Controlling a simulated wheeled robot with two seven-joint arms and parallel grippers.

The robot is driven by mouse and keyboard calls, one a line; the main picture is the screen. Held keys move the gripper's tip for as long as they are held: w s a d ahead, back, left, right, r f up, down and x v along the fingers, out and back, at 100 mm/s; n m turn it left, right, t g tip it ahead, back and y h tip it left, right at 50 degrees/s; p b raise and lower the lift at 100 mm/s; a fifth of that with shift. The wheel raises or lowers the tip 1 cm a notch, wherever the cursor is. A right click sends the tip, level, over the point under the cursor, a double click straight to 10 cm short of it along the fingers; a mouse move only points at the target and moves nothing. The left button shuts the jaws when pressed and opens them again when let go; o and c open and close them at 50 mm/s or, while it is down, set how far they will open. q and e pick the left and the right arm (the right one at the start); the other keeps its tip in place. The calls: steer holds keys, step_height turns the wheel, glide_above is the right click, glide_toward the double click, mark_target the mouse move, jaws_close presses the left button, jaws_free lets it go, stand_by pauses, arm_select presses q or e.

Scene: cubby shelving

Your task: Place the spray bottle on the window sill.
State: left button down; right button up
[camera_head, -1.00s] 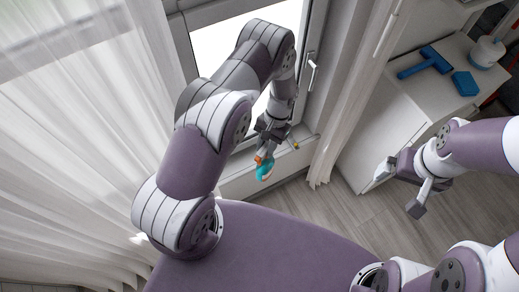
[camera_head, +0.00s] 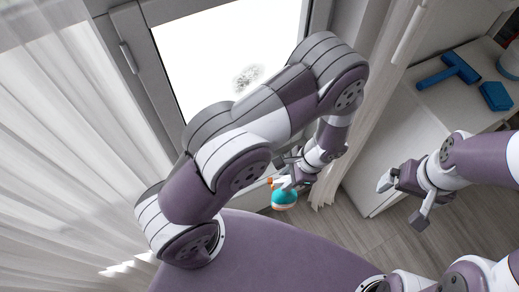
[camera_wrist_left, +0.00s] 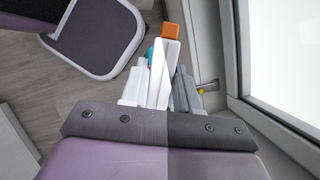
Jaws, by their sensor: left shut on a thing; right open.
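The spray bottle (camera_head: 284,199) is teal with an orange nozzle. My left gripper (camera_head: 286,182) is shut on it near the top, and the teal body hangs below the fingers. In the left wrist view the orange nozzle of the spray bottle (camera_wrist_left: 171,30) shows beyond the fingers of my left gripper (camera_wrist_left: 162,75), with a little teal beside it. The window sill (camera_head: 252,197) is a pale ledge under the window, largely hidden behind my left arm. The bottle is in front of the sill's right part; contact cannot be told. My right gripper (camera_head: 402,200) is open and empty, over the floor.
The window (camera_head: 215,55) has a grey frame. White curtains (camera_head: 70,130) hang at the left, and another curtain (camera_head: 365,110) hangs right of the window. A white cabinet (camera_head: 405,140) at the right carries blue objects (camera_head: 450,72). Wooden floor (camera_head: 350,230) is clear between.

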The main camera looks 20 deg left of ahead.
arm_select(q)
steer(key=w+a+p, duration=0.2)
steer(key=w+a, duration=0.9)
steer(key=a, duration=0.2)
step_height(320, 180, down, 7)
steer(key=shift+w, duration=0.15)
steer(key=shift+a, duration=0.1)
